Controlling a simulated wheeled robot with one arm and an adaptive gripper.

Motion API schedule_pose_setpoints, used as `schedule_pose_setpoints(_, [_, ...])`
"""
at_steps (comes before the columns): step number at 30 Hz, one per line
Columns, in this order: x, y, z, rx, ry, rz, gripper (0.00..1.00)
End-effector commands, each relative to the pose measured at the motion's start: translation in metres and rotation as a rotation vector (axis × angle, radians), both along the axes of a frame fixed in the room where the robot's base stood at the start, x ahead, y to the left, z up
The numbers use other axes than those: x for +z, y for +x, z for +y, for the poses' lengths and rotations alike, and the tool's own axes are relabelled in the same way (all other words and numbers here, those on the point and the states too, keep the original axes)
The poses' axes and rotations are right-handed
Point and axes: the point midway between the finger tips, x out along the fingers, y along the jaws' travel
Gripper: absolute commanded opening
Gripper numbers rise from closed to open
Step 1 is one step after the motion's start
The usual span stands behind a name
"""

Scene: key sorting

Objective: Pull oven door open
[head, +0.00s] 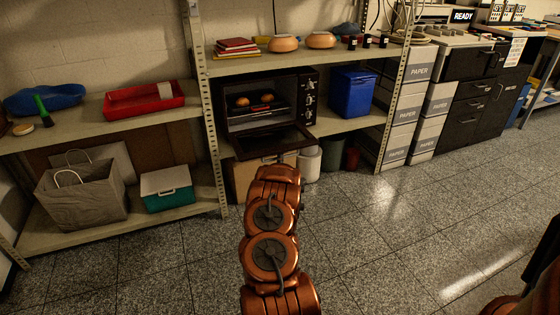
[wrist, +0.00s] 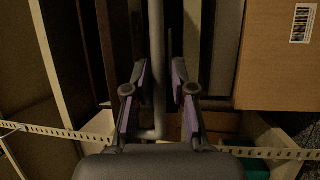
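The oven (head: 311,100) is a dark box on the middle shelf, its interior in view with bread-like rolls (head: 254,99) on a rack. Its door (head: 275,142) is folded down and outward, sticking out past the shelf front. In the head view my arm rises below the door, and my gripper is hidden behind my arm. In the wrist view my gripper (wrist: 159,72) has its two purple-padded fingers on either side of a grey bar, the door handle (wrist: 160,40). Gaps show between the pads and the bar, so the fingers look open around it.
A blue bin (head: 351,92) stands right of the oven. A cardboard box (wrist: 278,60) lies close by in the wrist view. A perforated shelf post (head: 212,125) stands left of the oven. The tiled floor (head: 385,215) in front is clear.

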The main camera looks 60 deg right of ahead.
Motion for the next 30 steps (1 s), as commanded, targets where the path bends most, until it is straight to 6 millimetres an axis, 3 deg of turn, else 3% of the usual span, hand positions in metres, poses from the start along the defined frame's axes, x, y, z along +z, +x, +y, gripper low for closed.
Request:
schedule_pose_setpoints(6, [0.0022, 0.0071, -0.0108, 0.000, -0.001, -0.001, 0.25])
schedule_pose_setpoints(17, [0.0031, 0.0087, -0.0123, 0.000, 0.001, -0.001, 0.25])
schedule_pose_setpoints(24, [0.0032, 0.0087, -0.0122, 0.000, 0.001, -0.001, 0.00])
schedule_pose_setpoints(30, [0.0029, 0.0088, -0.0121, 0.001, 0.000, -0.001, 0.00])
